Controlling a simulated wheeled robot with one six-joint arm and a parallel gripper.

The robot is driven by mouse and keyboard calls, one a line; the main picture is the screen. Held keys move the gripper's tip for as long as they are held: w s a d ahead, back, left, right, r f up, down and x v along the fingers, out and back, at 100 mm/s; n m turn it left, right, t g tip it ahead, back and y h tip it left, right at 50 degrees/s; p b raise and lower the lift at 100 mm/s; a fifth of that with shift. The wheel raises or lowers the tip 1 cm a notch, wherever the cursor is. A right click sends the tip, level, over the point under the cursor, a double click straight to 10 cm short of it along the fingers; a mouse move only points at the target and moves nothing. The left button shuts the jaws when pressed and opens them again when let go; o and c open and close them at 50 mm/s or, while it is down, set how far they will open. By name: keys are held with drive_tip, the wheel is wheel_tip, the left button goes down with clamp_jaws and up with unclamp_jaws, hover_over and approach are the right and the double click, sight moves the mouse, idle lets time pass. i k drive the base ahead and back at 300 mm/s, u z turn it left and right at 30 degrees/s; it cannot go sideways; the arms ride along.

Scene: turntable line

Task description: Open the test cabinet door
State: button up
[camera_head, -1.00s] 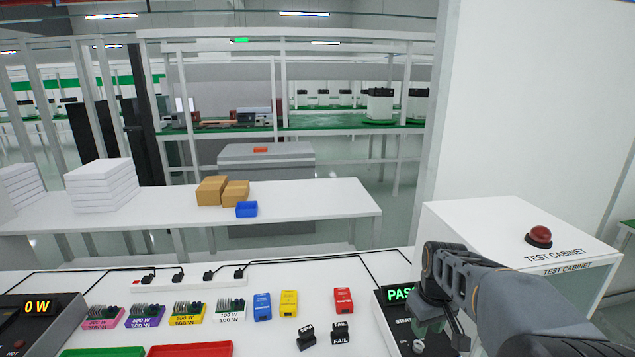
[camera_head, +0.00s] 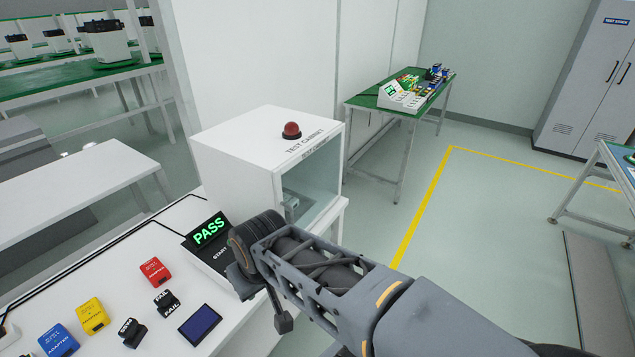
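The test cabinet (camera_head: 235,155) is a white box with a red dome (camera_head: 291,130) on top. It stands at the right end of the white bench. Its front faces right and shows a glassy door panel (camera_head: 318,195) in a white frame. A small grey part (camera_head: 291,206) shows at the panel's lower left; I cannot tell if it is a handle or something inside. The door looks shut. My gripper (camera_head: 262,292) is left of and nearer than the cabinet front, apart from it, over the bench edge. My arm hides most of it, and its fingers are unclear.
A tester showing PASS (camera_head: 209,229) stands on the bench beside my arm. Red (camera_head: 155,271), yellow (camera_head: 92,315) and blue (camera_head: 58,341) adapters lie at left. Open floor (camera_head: 470,240) with a yellow line lies right of the cabinet. A green-topped table (camera_head: 405,98) stands behind.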

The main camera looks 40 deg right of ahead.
sight(282, 169)
drive_tip(key=z, duration=2.1)
drive_tip(key=k, duration=0.85)
drive_tip(key=u, duration=1.15)
drive_tip(key=i, duration=0.5)
drive_tip(key=u, duration=0.05)
